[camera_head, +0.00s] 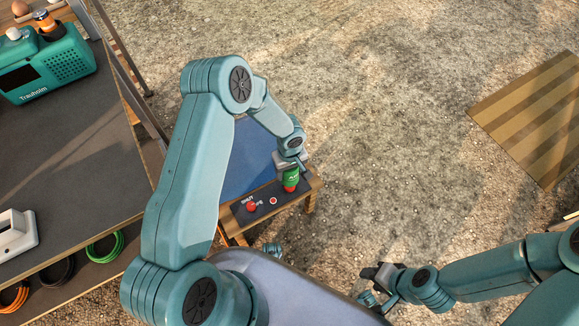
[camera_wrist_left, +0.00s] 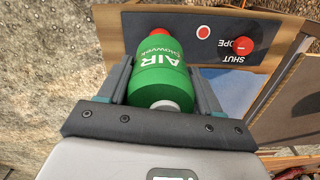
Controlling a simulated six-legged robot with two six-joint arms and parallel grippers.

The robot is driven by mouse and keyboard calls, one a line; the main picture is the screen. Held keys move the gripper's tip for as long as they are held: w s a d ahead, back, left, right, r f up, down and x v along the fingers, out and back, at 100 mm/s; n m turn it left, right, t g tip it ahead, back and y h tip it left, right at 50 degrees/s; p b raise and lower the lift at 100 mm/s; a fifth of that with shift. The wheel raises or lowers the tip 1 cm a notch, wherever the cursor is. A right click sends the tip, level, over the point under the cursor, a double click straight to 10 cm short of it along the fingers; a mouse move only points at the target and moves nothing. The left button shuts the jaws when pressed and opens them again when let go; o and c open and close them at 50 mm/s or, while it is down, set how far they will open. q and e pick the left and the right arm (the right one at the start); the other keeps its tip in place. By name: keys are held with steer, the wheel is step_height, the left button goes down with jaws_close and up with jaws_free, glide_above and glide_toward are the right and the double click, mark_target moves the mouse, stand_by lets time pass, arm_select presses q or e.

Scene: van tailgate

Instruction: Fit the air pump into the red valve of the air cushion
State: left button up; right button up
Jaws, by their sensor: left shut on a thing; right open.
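My left gripper (camera_head: 290,171) is shut on the green air pump (camera_head: 291,180), which stands over the right part of a dark panel. In the left wrist view the pump (camera_wrist_left: 162,72) sits between the fingers of my left gripper (camera_wrist_left: 160,85), its red end pointing away from the wrist. A small red round port with a pale rim (camera_head: 273,201) lies on the panel, apart from the pump. A red knob (camera_head: 251,206) beside it has SHUT and OPEN lettering. The blue air cushion (camera_head: 248,160) lies behind, partly hidden by my left arm. My right gripper (camera_head: 372,286) is open and empty.
The dark panel (camera_head: 240,215) rests on a wooden stand (camera_head: 311,203). A grey tailgate surface (camera_head: 70,160) at left holds a teal Trauholm box (camera_head: 48,65) and a white device (camera_head: 15,231). Cables hang below it. A striped board (camera_head: 530,120) lies right on open gravel.

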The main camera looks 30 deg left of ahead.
arm_select(q)
step_height(320, 180, down, 2)
steer(key=shift+f+b, duration=0.1)
steer(key=shift+b, duration=0.3)
steer(key=shift+f+b, duration=0.45)
steer(key=shift+f, duration=1.45)
steer(key=shift+f+b, duration=0.25)
steer(key=shift+b, duration=0.6)
steer(key=o, duration=1.4)
steer(key=shift+c, duration=0.2)
steer(key=shift+r, duration=0.15)
step_height(320, 180, up, 16)
steer(key=p, duration=0.3)
steer(key=shift+r+p, duration=0.1)
steer(key=shift+p, duration=0.3)
